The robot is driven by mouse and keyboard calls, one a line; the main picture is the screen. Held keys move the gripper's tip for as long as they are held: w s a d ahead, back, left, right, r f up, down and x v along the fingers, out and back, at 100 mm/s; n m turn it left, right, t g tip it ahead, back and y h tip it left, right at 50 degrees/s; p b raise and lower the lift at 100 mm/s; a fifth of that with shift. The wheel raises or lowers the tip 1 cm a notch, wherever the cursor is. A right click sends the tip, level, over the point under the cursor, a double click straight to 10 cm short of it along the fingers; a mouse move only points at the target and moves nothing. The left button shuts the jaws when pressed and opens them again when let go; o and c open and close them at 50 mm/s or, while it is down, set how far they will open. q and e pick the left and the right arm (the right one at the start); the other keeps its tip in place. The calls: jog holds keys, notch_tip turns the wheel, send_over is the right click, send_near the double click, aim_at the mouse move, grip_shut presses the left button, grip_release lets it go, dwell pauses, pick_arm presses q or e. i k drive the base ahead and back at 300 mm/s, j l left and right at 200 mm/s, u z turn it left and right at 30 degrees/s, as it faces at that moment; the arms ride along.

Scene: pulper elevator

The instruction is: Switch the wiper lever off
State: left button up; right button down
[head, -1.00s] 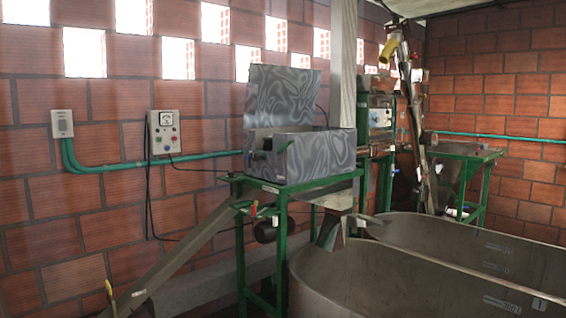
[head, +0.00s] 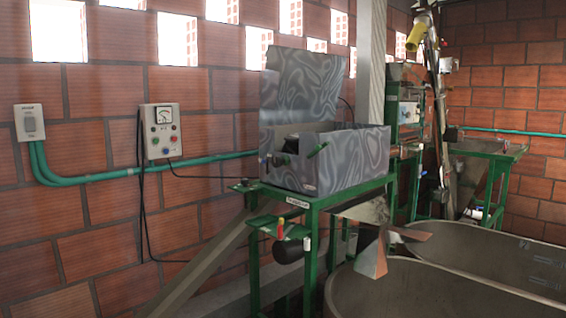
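I cannot tell for certain which part is the wiper lever. A small red-tipped lever (head: 280,228) stands upright at a small green shelf on the front of the green stand (head: 312,250). A dark knob-like part (head: 276,160) sits at the machine's left side. The lettering on the stand's white label is too small to read. Neither of my grippers is in view.
A control box (head: 162,132) with a dial and coloured buttons hangs on the brick wall, with a smaller grey box (head: 30,122) to its left. A sloping chute (head: 205,268) runs down to the left. Large grey tanks (head: 430,290) fill the lower right.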

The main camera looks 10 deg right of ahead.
aim_at(263, 162)
jog(key=i+j, duration=0.25)
jog(key=i, duration=0.2)
jog(key=i+j, duration=0.25)
jog(key=i, duration=0.2)
jog(key=i+j+z, duration=0.1)
jog(key=i+j, duration=0.15)
jog(key=i, duration=0.25)
jog(key=i+j, duration=0.3)
jog(key=i, duration=0.15)
